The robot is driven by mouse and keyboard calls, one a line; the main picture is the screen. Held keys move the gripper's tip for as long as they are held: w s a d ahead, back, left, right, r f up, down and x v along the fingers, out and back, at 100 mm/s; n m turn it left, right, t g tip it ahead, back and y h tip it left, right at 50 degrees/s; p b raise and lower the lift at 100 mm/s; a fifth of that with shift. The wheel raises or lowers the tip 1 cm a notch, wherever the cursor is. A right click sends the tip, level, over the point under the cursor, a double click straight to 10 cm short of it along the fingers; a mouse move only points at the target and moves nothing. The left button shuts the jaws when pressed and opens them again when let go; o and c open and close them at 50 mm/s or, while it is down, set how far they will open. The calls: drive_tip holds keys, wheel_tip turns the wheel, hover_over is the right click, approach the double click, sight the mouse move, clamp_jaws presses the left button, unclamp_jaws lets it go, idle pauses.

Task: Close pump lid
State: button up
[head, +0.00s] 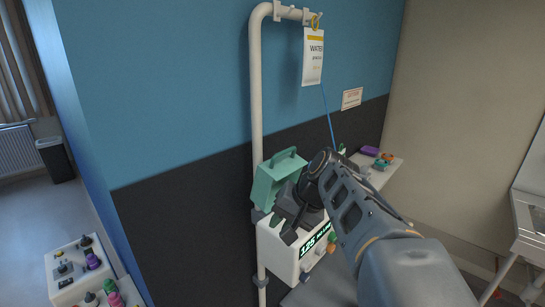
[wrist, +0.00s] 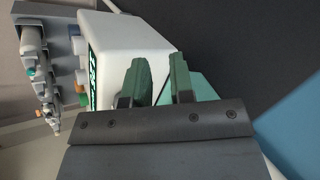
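The pump (head: 285,249) is a white box with a lit green number display, fixed to a pole. Its teal lid (head: 266,188), with a handle on top, stands raised and tilted above the back of the pump. My gripper (head: 284,228) is over the pump's top, in front of the lid, and hides part of both. In the wrist view the two green-tipped fingers of my gripper (wrist: 160,82) are apart with nothing held between them. The white pump (wrist: 135,42) lies beyond them, and a piece of the teal lid (wrist: 206,88) shows beside the right finger.
The pale pole (head: 256,110) rises beside the wall and bends over to a hanging water bag (head: 313,55) with a blue line. A shelf (head: 388,172) with small coloured items is behind my arm. A white control panel (head: 77,270) stands at lower left.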

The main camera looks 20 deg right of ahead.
drive_tip(key=w+d+r+m+t+y, duration=0.2)
drive_tip(key=w+d+r+m+y, duration=0.1)
drive_tip(key=w+d+r, duration=0.3)
drive_tip(key=t+y, duration=0.3)
approach(287, 152)
drive_tip(key=shift+m, duration=0.4)
drive_tip(key=p+x, duration=0.1)
drive_tip(key=x, duration=0.9)
drive_tip(key=shift+w+a+p, duration=0.15)
drive_tip(key=shift+w+p, duration=0.05)
drive_tip(key=shift+p, duration=0.2)
clamp_jaws()
drive_tip(key=shift+f, duration=0.1)
